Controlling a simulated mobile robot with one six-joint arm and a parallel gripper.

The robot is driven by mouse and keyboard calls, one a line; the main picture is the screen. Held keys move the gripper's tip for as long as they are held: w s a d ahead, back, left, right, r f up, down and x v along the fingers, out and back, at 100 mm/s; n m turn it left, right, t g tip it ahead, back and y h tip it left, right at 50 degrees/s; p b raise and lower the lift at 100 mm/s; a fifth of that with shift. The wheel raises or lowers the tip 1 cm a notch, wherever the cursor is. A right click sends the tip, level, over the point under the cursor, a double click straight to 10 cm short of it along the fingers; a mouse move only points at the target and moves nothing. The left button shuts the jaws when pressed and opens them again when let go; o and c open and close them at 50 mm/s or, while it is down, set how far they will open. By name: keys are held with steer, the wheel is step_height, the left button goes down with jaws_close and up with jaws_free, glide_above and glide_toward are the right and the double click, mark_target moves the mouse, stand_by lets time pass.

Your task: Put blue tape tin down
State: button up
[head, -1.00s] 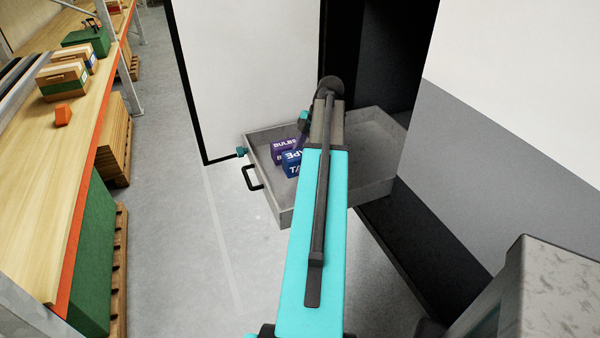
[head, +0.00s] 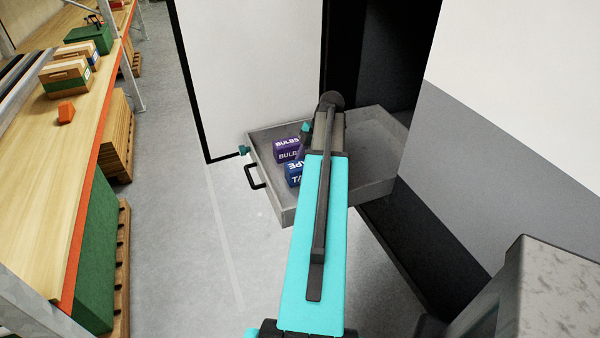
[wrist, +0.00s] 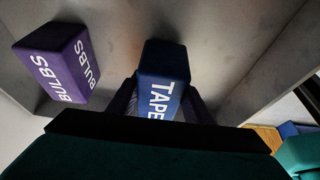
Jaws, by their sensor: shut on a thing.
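The blue tape tin (wrist: 163,75), lettered TAPE in white, is between the two dark fingers of my gripper (wrist: 160,100) in the wrist view. My gripper is shut on it. In the head view the blue tape tin (head: 294,173) shows beside my arm, inside or just above the open grey drawer (head: 264,183). My arm hides part of the tin and the gripper there. I cannot tell whether the tin touches the drawer floor.
A purple bulbs tin (head: 287,147) sits in the drawer, left of the tape tin in the wrist view (wrist: 58,62). The drawer has a black handle (head: 255,176). A wooden workbench (head: 60,170) stands at the left. The drawer's right part is bare.

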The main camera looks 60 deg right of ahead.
steer(key=shift+f, duration=0.35)
steer(key=shift+f, duration=0.1)
steer(key=o, duration=1.3)
steer(key=shift+b+v, duration=1.7)
steer(key=shift+v, duration=4.4)
